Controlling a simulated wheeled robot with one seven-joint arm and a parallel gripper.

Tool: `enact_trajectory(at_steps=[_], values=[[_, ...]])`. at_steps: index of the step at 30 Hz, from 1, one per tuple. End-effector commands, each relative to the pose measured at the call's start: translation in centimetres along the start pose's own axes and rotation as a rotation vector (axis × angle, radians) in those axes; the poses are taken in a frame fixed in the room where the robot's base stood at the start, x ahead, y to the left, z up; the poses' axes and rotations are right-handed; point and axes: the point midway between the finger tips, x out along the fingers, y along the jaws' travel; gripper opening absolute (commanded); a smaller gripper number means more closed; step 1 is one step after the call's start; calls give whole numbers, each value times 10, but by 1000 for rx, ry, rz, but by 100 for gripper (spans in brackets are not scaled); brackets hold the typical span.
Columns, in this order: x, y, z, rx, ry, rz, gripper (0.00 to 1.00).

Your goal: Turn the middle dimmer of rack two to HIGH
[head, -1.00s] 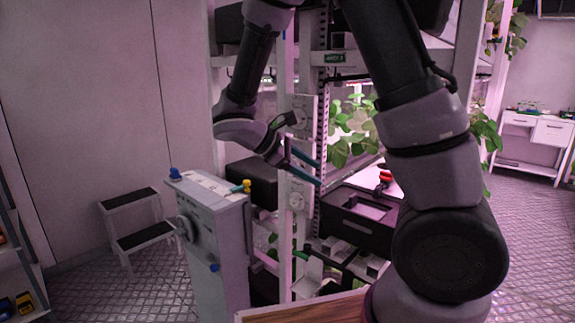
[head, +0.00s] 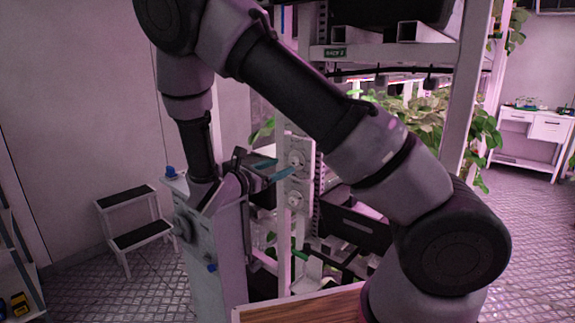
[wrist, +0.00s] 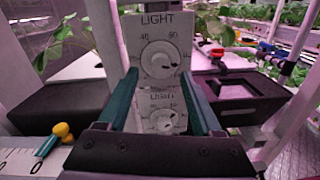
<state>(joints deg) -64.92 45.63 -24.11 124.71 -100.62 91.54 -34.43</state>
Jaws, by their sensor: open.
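Rack two, with a green label (head: 335,52), has light dimmers on its white post. The middle dimmer (head: 297,158) has a round white knob; it appears to be the upper dial (wrist: 160,60) in the wrist view, marked LIGHT with 40 and 60. A dark mark shows on the knob's lower right; its exact setting is hard to read. A lower dimmer (head: 295,197) sits below, also in the wrist view (wrist: 162,120). My gripper (head: 284,167) is open, its teal fingers pointing at the post, on either side of the dials in the wrist view. Contact cannot be told.
A grey cabinet (head: 220,250) with blue and yellow fittings stands close left of the post. A black bin (head: 350,222) sits on the rack's right. Plants (head: 425,120) fill the shelf behind. A step stool (head: 135,225) stands on the left floor.

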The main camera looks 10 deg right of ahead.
Motion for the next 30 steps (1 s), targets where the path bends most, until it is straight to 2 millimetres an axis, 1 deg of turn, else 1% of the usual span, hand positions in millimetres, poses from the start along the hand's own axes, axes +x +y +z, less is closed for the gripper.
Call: enact_trajectory(at_steps=[1, 3, 7, 11, 18, 19, 20, 21, 23, 24, 28, 30], values=[[10, -1, 0, 0, -1, -4, 67], [20, -1, 0, 0, -1, -4, 67], [33, -1, 0, 1, 0, -2, 67], [38, -1, 0, 1, 0, -1, 67], [39, 0, 0, 1, 1, -1, 67], [39, 0, 0, 1, 1, -1, 59], [39, 0, 0, 1, 1, -1, 48], [39, 0, 0, 1, 1, -1, 32], [39, 0, 0, 1, 1, -1, 9], [39, 0, 0, 1, 1, -1, 0], [38, -1, 0, 7, 1, -1, 0], [38, -1, 0, 38, 2, -1, 0]])
